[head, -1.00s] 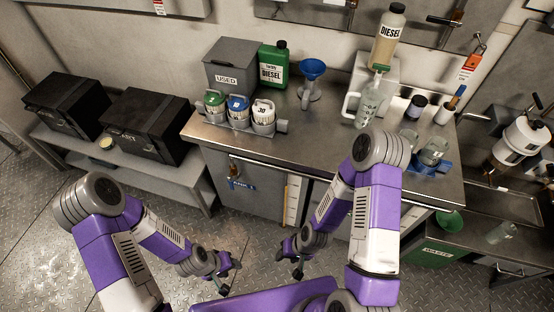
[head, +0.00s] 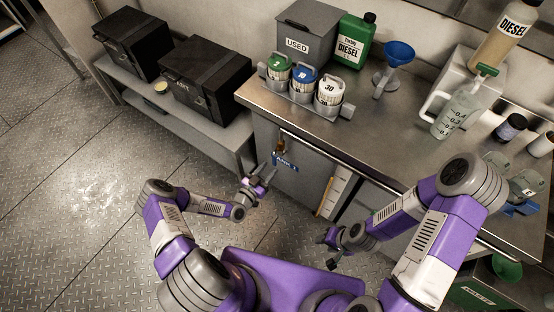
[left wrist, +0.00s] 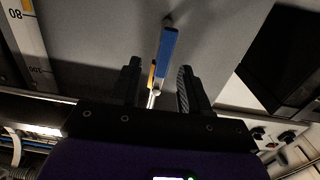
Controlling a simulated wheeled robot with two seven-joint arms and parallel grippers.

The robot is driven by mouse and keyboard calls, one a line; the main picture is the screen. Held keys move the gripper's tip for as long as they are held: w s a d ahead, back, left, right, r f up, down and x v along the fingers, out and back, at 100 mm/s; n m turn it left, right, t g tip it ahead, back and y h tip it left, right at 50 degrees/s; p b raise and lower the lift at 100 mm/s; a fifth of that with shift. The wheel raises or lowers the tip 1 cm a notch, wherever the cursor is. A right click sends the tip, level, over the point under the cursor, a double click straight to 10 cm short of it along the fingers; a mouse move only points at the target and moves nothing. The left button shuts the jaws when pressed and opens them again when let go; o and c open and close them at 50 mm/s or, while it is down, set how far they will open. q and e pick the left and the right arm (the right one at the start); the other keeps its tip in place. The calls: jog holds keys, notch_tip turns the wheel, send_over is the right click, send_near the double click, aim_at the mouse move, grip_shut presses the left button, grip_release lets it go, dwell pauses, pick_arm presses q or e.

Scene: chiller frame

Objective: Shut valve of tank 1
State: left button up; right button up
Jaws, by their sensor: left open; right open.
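The tank 1 valve handle (head: 285,162) is a blue lever with lettering, below a brass valve body (head: 281,145) on the front of the grey cabinet. It also shows in the left wrist view as a blue lever (left wrist: 168,58), lined up between the two dark fingers. My left gripper (head: 266,176) is open and empty, close to the handle on its lower left in the head view. I cannot tell whether the fingertips reach past the lever's end. My right gripper (head: 330,248) is open and empty, low in front of the cabinet.
A white scale strip (head: 336,192) runs down the cabinet front, right of the valve. A low bench with black boxes (head: 205,75) stands to the left. The countertop holds bottles, a funnel (head: 397,55) and a grey bin (head: 307,35). The floor at left is clear.

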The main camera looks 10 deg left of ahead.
aim_at(274, 161)
pick_arm(q)
jog(key=shift+w+a+t, duration=0.15)
jog(key=shift+w+t, duration=0.1)
jog(key=shift+t, duration=0.05)
jog(key=b+x, duration=0.2)
jog(key=x, duration=0.5)
jog(key=shift+w, duration=0.1)
grip_shut()
